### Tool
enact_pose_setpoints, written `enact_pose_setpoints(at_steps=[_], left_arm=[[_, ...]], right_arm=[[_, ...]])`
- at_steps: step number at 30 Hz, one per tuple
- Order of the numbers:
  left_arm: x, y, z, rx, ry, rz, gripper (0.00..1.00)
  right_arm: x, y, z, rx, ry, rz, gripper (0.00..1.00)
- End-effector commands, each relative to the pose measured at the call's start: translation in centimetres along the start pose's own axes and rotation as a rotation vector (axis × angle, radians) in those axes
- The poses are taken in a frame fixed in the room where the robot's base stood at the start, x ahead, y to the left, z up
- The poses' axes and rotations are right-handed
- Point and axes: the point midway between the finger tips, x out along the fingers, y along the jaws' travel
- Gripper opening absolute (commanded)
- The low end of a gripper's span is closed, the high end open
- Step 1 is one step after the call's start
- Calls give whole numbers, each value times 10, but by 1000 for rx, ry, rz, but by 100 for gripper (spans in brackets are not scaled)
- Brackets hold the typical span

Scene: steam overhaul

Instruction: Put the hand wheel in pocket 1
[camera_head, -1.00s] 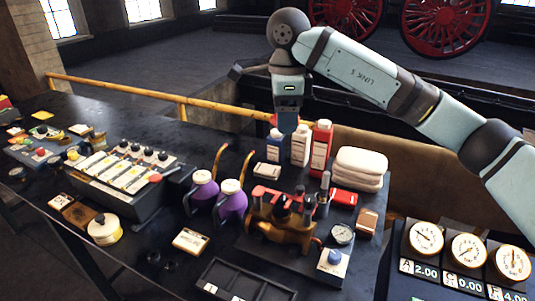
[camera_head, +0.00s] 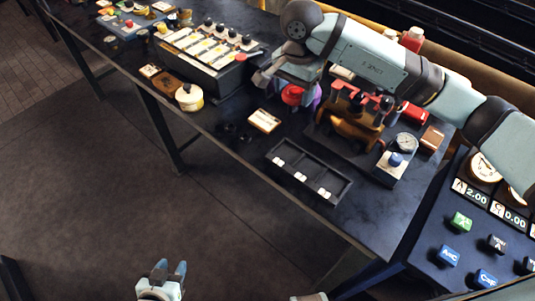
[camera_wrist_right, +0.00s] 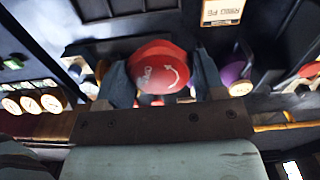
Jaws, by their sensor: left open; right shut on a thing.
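The red hand wheel (camera_head: 292,95) is between the fingers of my right gripper (camera_head: 282,88), above the table and in front of the purple oil cans. In the right wrist view the round red hand wheel (camera_wrist_right: 160,68), with a white arrow on it, sits between the two dark fingers. The black tray (camera_head: 283,181) with pockets lies near the table's front edge, to the lower right of the wheel. Small white labels show in its pockets; their numbers are too small to read. My left gripper (camera_head: 168,272) is open and empty, low over the floor at the bottom.
A brass valve body (camera_head: 345,122) stands behind the tray, with a gauge (camera_head: 405,142) on its right. A white card (camera_head: 264,121) and dark rings lie left of the tray. A yellow-white pot (camera_head: 189,97) stands farther left. Blue and green blocks are at the right.

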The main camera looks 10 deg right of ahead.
Motion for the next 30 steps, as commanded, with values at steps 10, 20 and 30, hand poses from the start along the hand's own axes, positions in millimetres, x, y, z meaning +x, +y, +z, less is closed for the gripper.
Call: enact_pose_setpoints(at_steps=[10, 20, 30], left_arm=[[-4, 0, -15, 2, 10, 1, 43], [-10, 1, -23, 0, 10, 1, 43], [-12, 1, -24, 0, 8, 1, 43]], right_arm=[[71, 3, 1, -18, -4, 4, 30], [147, 2, 2, -18, -3, 1, 30], [178, 2, 1, -17, -2, 2, 30]])
